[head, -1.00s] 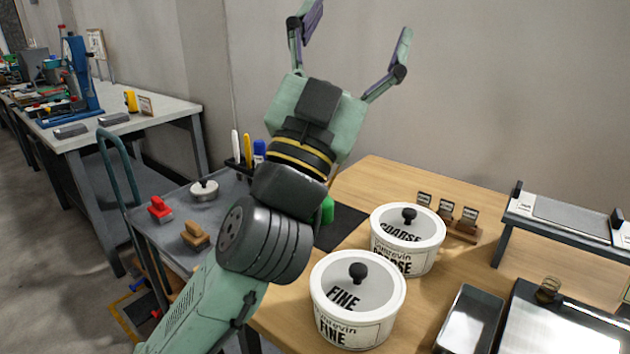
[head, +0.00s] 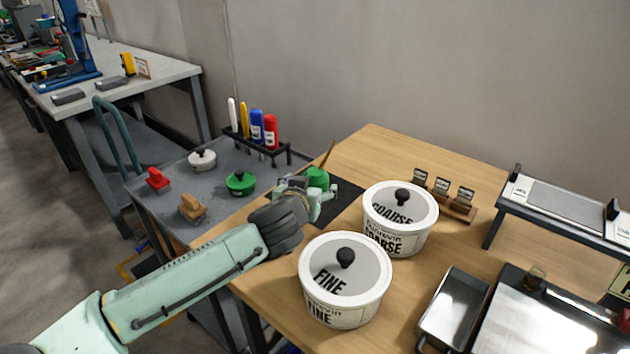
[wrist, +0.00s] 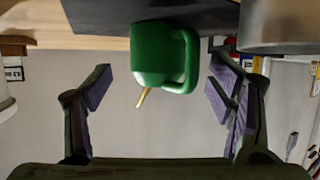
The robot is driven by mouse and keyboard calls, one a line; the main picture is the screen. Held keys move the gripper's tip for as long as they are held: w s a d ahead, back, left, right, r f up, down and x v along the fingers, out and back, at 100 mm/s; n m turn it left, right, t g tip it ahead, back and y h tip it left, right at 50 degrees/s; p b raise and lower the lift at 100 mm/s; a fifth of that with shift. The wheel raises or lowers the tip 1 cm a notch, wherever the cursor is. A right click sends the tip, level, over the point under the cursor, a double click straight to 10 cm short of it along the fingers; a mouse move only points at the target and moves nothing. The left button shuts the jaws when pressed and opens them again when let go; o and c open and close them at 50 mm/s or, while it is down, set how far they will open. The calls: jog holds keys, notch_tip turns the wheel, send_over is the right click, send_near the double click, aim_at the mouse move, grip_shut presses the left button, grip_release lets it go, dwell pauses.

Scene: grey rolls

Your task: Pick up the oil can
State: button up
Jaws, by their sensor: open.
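The green oil can (head: 317,177) stands upright on a black mat on the wooden bench, its thin brass-coloured spout pointing up. In the wrist view, which looks upside down, the can (wrist: 152,55) shows with its loop handle to the right. My gripper (head: 318,194) is low over the bench at the can, and partly covers it in the head view. In the wrist view my gripper (wrist: 163,88) is open, one finger on each side of the can, with visible gaps; it does not hold the can.
White lidded crocks marked COARSE (head: 398,222) and FINE (head: 345,285) stand close on the right. A bottle rack (head: 262,145) and a green lidded pot (head: 240,183) are on the left. A grey cylindrical thing (wrist: 278,28) is near the right finger in the wrist view.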

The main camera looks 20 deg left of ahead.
aim_at(313, 184)
jog(key=p+x, duration=0.1)
jog(key=x, duration=0.3)
jog(key=shift+w+p, duration=0.25)
jog(key=shift+p, duration=0.1)
jog(key=shift+w+f, duration=0.2)
jog(key=shift+w, duration=0.25)
jog(key=shift+c, duration=0.6)
jog(key=c, duration=1.1)
